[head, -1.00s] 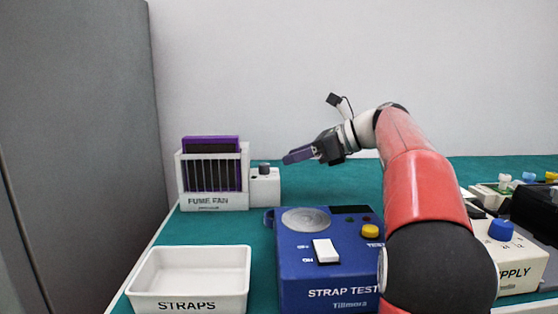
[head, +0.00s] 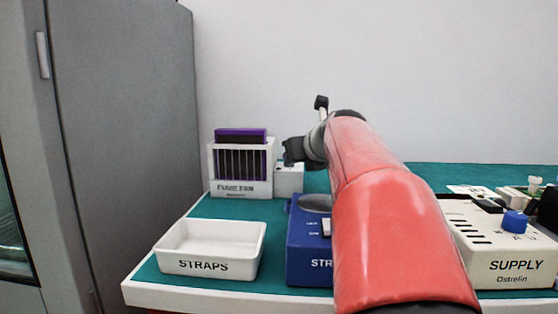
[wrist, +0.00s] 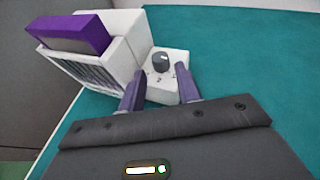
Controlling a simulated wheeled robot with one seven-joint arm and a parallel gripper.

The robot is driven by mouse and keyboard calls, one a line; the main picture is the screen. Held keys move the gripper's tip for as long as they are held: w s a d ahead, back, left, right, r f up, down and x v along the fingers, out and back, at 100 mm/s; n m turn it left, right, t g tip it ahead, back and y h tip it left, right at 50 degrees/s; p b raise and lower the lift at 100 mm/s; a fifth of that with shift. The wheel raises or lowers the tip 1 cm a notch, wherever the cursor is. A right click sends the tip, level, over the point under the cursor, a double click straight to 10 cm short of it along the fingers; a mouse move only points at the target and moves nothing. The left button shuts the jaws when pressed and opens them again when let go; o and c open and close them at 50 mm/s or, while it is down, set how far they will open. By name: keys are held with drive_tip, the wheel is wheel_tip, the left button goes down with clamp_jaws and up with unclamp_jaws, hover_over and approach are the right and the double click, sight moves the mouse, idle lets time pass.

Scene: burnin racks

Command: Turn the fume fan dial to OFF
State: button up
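The fume fan (head: 240,172) is a white box with a purple top panel and a dark grille, at the back left of the green bench. Its white control block (head: 289,178) adjoins its right side. In the wrist view the dark grey dial (wrist: 160,61) stands on the block's face, with a pale pointer mark; its lettering is too small to read. My gripper (wrist: 157,88) is open and empty, its two purple fingers apart, just short of the dial and roughly either side of it. In the head view my gripper (head: 291,152) partly hides the control block, and the dial is hidden.
A white STRAPS tray (head: 210,246) stands at the front left. A blue strap tester (head: 305,236) is partly behind my arm. A beige SUPPLY box (head: 505,250) with a blue knob stands right. A grey cabinet (head: 125,120) rises at left.

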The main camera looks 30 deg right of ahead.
sight(291, 168)
drive_tip(key=x, duration=0.5)
drive_tip(key=c, duration=0.7)
